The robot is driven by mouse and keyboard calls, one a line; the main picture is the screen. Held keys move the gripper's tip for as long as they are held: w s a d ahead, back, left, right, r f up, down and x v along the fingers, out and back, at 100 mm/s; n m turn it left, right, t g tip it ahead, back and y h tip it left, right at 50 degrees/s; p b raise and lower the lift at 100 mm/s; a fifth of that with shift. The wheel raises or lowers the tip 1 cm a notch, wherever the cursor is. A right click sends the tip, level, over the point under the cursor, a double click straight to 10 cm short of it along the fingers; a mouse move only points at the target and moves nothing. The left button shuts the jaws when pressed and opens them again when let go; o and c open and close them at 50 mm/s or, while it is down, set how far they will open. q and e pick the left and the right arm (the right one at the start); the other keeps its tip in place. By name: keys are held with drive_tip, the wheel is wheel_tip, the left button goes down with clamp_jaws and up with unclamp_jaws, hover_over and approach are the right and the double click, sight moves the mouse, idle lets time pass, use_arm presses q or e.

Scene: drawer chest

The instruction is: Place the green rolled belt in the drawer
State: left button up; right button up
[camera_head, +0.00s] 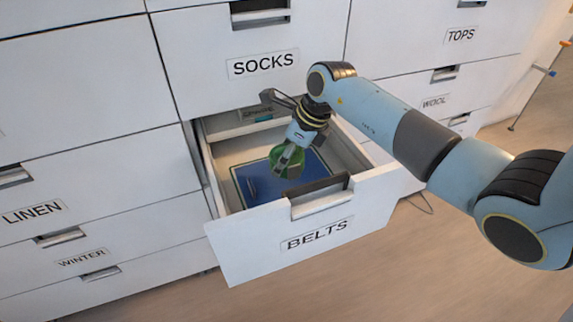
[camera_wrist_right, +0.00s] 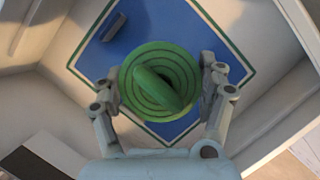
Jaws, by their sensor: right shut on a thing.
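The green rolled belt (camera_head: 287,162) is a coil held over the inside of the open drawer marked BELTS (camera_head: 225,238). It also shows in the right wrist view (camera_wrist_right: 185,72), seen from above, with its spiral edge facing the camera. My right gripper (camera_head: 290,158) reaches down into the drawer and is shut on the belt. In the right wrist view its fingers (camera_wrist_right: 160,88) press on both sides of the coil. I cannot tell whether the belt touches the drawer bottom. My left gripper is not in view.
A blue mat with a green border (camera_head: 255,184) lies on the drawer floor, with a small dark object (camera_wrist_right: 114,27) on it. The drawer's front handle (camera_head: 321,200) is close below the gripper. Closed drawers, including SOCKS (camera_head: 263,64), surround it.

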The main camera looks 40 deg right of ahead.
sight(286, 167)
wheel_tip(286, 167, down, 2)
drive_tip(key=shift+f, duration=0.25)
drive_tip(key=shift+f+b, duration=0.6)
drive_tip(key=shift+b, duration=0.05)
drive_tip(key=o, duration=1.3)
drive_tip(key=shift+o, duration=0.2)
drive_tip(key=shift+r, duration=0.2)
drive_tip(key=p+v, duration=0.3)
drive_tip(key=v, duration=0.9)
drive_tip(key=shift+r, duration=0.4)
